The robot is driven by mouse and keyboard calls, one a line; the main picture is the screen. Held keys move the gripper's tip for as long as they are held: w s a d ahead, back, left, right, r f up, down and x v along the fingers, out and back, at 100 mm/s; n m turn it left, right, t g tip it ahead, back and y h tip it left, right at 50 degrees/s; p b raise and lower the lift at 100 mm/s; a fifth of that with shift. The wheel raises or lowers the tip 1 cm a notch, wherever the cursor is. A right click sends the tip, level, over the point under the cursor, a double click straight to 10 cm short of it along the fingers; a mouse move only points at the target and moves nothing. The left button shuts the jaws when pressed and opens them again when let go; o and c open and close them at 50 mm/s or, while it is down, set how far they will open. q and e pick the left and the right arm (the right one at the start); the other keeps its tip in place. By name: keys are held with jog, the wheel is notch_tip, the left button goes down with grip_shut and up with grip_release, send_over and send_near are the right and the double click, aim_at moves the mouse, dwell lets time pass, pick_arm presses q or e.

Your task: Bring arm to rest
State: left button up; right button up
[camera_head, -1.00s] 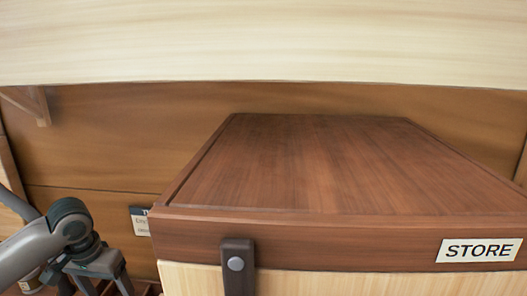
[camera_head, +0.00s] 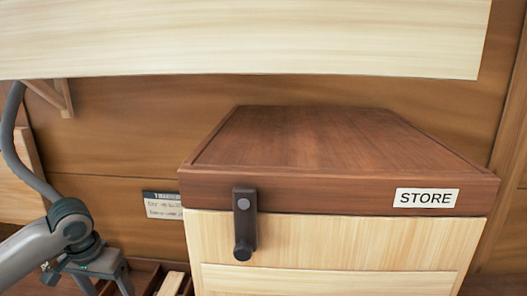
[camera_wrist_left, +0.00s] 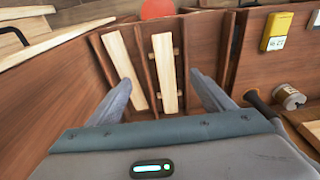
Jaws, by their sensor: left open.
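My left arm comes in at the lower left of the head view. Its gripper (camera_head: 103,280) points down beside the store box, with its fingertips cut off by the picture's lower edge. In the left wrist view the two fingers (camera_wrist_left: 161,88) are spread apart with nothing between them. Beyond them is a dark wooden rack (camera_wrist_left: 228,50) holding pale wooden strips, one strip (camera_wrist_left: 164,72) showing between the fingers. I cannot tell how far the fingers are from the rack. My right gripper is in neither view.
The store box (camera_head: 340,240) has a closed dark lid (camera_head: 310,150) and a dark latch (camera_head: 244,222). A pale shelf (camera_head: 240,40) spans above. The left wrist view shows a yellow device (camera_wrist_left: 276,31), a tin (camera_wrist_left: 288,96) and a red disc (camera_wrist_left: 157,9).

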pick_arm(q)
jog(key=s+d+f+m+t+h, duration=0.1)
jog(key=s+d+f+m, duration=0.1)
jog(key=s+d+f, duration=0.5)
jog(key=s+d+f+m+h, duration=0.1)
jog(key=s+d+f, duration=0.3)
jog(key=d+f, duration=0.7)
jog(key=s+a+f+n+y, duration=0.15)
jog(key=s+f, duration=0.25)
jog(key=s, duration=0.6)
jog(key=s+a+f+n+y, duration=0.1)
jog(key=s+a+f, duration=0.2)
jog(key=s, duration=0.7)
notch_tip(320, 180, down, 34)
jog(key=s+b, duration=0.2)
jog(key=b, duration=0.3)
jog(key=s+a+f+g+b, duration=0.1)
jog(key=s+f+b, duration=0.1)
jog(key=s+f, duration=0.6)
jog(key=s+a+f+b, duration=0.2)
jog(key=s+f, duration=0.7)
jog(key=f, duration=0.5)
jog(key=shift+s+m+g+b, duration=0.3)
jog(key=shift+m+g+b, duration=0.15)
jog(key=shift+b, duration=0.1)
jog(key=shift+f, duration=0.1)
